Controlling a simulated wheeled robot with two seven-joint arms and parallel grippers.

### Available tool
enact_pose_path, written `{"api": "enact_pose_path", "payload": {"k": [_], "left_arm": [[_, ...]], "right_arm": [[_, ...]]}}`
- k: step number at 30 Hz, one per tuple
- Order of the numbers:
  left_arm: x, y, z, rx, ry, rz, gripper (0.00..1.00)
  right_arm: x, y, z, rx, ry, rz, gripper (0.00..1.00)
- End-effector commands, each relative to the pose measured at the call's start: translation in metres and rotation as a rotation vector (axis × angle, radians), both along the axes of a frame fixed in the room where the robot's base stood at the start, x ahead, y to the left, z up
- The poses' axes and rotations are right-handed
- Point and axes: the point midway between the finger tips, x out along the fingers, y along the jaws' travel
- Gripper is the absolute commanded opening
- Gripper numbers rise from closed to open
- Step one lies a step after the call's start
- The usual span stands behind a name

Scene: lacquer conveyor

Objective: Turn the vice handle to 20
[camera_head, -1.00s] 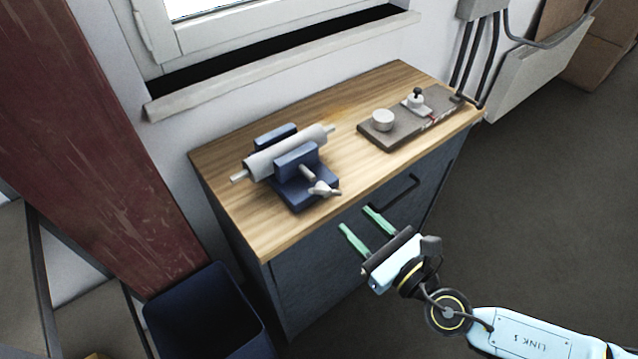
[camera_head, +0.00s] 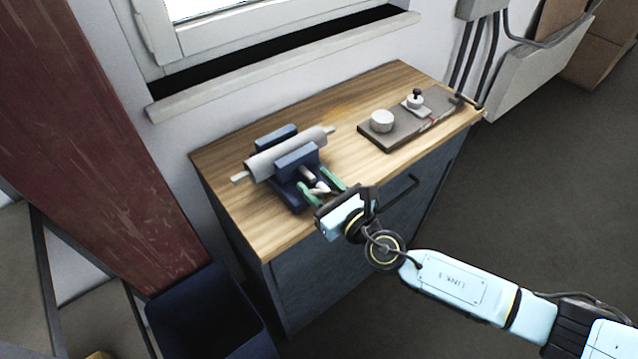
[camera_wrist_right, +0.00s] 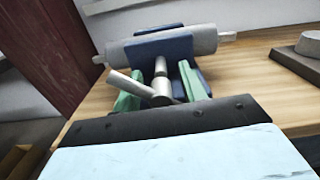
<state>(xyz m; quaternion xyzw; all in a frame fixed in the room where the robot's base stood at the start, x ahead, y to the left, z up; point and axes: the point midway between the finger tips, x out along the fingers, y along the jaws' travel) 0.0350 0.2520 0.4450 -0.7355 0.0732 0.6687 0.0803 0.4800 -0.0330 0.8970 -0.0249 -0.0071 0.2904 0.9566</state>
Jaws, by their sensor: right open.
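The blue vice (camera_head: 290,160) stands on the left part of the wooden cabinet top, with a grey roller (camera_head: 270,160) lying between its jaws. Its light metal handle (camera_head: 321,187) is at the front end of the screw; it also shows in the right wrist view as a tilted bar (camera_wrist_right: 137,88). My right gripper (camera_head: 318,184) is open, its green fingers on either side of the handle. In the right wrist view the fingers (camera_wrist_right: 158,88) flank the handle; I cannot tell whether they touch it. No scale or number is readable. My left gripper is not in view.
A grey plate (camera_head: 398,130) with a white round block (camera_head: 382,121) and a black-knobbed piece (camera_head: 415,100) lies to the right on the cabinet top (camera_head: 235,205). A dark blue bin (camera_head: 215,315) stands at the lower left. The window sill (camera_head: 280,68) is behind.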

Motion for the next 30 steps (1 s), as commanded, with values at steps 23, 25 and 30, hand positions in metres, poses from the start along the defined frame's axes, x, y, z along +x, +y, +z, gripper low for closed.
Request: {"api": "enact_pose_path", "payload": {"k": [23,25,30], "left_arm": [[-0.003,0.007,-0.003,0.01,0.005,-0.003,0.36],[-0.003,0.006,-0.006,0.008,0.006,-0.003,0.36],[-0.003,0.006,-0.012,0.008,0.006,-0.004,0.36]], "right_arm": [[0.0,0.0,0.0,0.038,0.022,-0.002,0.0],[0.0,0.0,0.0,0.064,0.039,-0.002,0.0],[0.0,0.0,0.0,0.158,0.1,-0.001,0.0]]}}
